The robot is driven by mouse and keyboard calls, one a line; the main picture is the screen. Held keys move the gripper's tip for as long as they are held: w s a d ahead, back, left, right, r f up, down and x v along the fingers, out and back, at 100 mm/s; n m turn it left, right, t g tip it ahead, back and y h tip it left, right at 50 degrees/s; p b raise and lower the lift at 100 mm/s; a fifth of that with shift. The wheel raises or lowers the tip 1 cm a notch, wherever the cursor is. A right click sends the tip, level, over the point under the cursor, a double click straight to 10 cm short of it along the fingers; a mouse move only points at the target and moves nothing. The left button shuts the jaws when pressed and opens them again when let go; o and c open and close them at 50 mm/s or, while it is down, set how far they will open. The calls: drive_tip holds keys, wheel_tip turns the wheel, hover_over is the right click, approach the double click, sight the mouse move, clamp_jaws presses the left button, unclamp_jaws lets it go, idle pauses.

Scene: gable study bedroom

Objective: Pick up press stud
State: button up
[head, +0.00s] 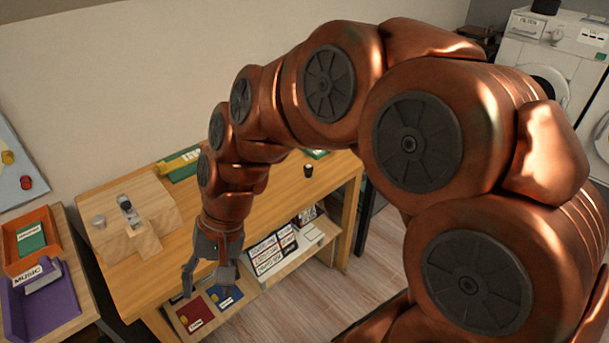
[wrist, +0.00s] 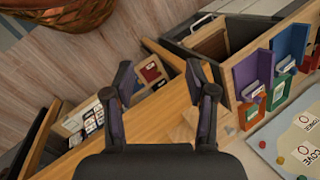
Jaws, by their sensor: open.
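I cannot pick out a press stud with certainty in either view. On the wooden desk (head: 280,215) in the head view, a pale wood block (head: 160,200) carries a small metal device (head: 128,211) and a small grey cup-like piece (head: 99,221); either is too small to identify. My gripper (head: 209,284) hangs over the desk's front edge, to the right of and nearer than the wood block. In the wrist view my gripper (wrist: 158,74) has its fingers spread wide with nothing between them. The desk edge and the lower shelf show beyond them.
An orange tray (head: 48,222) and a purple tray (head: 68,300) stand on a side table at left. A black cup (head: 308,171) stands farther right on the desk. The lower shelf holds a red folder (head: 195,314), a blue folder (head: 224,297) and label cards (head: 271,254).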

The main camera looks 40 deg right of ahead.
drive_tip(key=w+d+m+t+y+b, duration=0.1)
drive_tip(key=w+d+m+t, duration=0.15)
drive_tip(key=w, duration=0.25)
drive_tip(key=w+d+f+m+t+y+b, duration=0.1)
drive_tip(key=w+d+m, duration=0.15)
drive_tip(key=w, duration=0.25)
drive_tip(key=w+d+m+t+y+b, duration=0.1)
drive_tip(key=w+m+t, duration=0.1)
drive_tip(key=w+m, duration=0.3)
drive_tip(key=w+d+f+m+t+b, duration=0.35)
drive_tip(key=w+d+m, duration=0.4)
drive_tip(key=d, duration=0.65)
drive_tip(key=m+t+h+b, duration=0.3)
drive_tip(key=m+t+h, duration=0.35)
drive_tip(key=m, duration=0.75)
approach(311, 167)
drive_tip(key=w, duration=0.1)
drive_tip(key=w+a+g+h, duration=0.1)
drive_tip(key=w+g, duration=0.1)
drive_tip(key=shift+w+a+n+h, duration=0.25)
drive_tip(key=shift+w+a, duration=0.05)
drive_tip(key=shift+d+f, duration=0.1)
drive_tip(key=shift+d, duration=0.2)
drive_tip(key=shift+x, duration=1.6)
drive_tip(key=shift+r+x, duration=0.1)
drive_tip(key=shift+x, duration=1)
drive_tip(key=shift+r+x, duration=0.15)
drive_tip(key=shift+x, duration=0.95)
drive_tip(key=shift+w, duration=0.1)
